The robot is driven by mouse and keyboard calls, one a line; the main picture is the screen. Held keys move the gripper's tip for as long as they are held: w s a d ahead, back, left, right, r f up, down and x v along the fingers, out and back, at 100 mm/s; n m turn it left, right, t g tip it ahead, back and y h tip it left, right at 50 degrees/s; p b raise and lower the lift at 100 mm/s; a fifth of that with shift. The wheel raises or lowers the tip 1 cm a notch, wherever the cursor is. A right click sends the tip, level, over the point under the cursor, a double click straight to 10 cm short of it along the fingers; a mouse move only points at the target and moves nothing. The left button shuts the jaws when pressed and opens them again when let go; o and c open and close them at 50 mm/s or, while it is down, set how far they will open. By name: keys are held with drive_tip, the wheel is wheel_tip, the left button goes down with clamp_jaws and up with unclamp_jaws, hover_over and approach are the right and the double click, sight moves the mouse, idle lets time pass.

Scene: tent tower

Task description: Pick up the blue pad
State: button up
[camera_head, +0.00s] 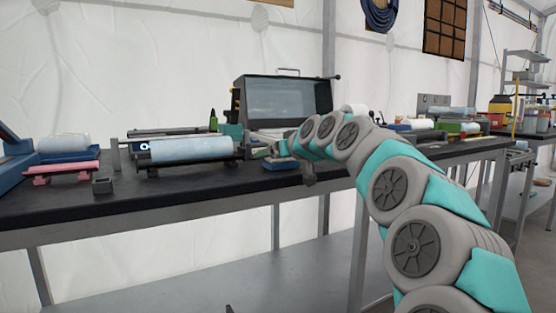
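A small blue pad (281,164) lies on the dark bench top near its front edge, just right of the middle of the view. It looks flat, with a lighter underside. My arm reaches in from the lower right, and my gripper (268,151) is at the pad's back left side, close above it. The fingertips are small and partly lost against the things behind. I cannot tell whether they touch the pad or how far apart they are.
The bench (225,194) is crowded.

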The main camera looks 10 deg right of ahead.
drive_tip(key=c, duration=1.4)
drive_tip(key=shift+r, duration=0.15)
